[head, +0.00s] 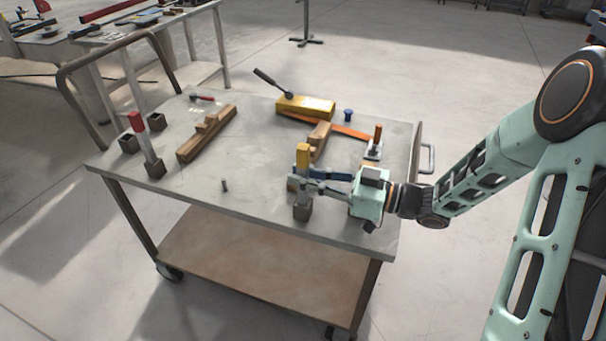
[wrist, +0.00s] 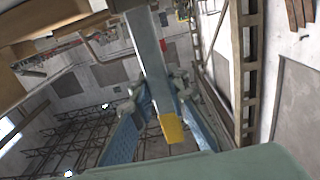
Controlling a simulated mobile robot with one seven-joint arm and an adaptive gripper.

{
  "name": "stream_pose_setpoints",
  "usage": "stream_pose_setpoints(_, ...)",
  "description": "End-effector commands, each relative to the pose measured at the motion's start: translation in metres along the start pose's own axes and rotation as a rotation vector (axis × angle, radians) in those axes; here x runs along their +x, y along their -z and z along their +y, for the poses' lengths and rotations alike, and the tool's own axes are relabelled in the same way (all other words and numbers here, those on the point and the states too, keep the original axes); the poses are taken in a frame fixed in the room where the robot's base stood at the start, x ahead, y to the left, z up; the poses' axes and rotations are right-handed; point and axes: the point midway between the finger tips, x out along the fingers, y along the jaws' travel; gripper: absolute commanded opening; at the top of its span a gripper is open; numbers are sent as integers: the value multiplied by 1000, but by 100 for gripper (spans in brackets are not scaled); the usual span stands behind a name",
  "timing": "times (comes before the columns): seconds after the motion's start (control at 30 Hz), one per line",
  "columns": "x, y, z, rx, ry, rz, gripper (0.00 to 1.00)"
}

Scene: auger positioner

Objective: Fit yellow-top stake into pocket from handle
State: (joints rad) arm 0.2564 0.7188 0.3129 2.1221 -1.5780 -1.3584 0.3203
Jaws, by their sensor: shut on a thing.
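The yellow-top stake (head: 303,155) stands about upright near the front right of the cart top. My gripper (head: 305,182) is shut on it below the yellow cap. In the wrist view, the stake's grey shaft (wrist: 150,55) runs between my fingers (wrist: 165,115), with the yellow end (wrist: 172,129) near the palm side.
A red-top stake (head: 138,124) stands in a pocket at left, near two empty-looking dark blocks (head: 128,143), (head: 157,121). Wooden blocks (head: 207,133), a yellow tool (head: 306,107) and an orange-handled piece (head: 376,142) lie behind.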

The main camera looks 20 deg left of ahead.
Motion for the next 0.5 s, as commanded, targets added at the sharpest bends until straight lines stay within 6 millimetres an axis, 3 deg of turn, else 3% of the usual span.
stream_pose_setpoints(0.27, 0, -7, 0, -1, 0, 1, 0)
stream_pose_setpoints(0.3, 0, -6, 0, -1, 0, 1, 18)
stream_pose_setpoints(0.5, 0, -6, 0, -1, 0, 0, 35)
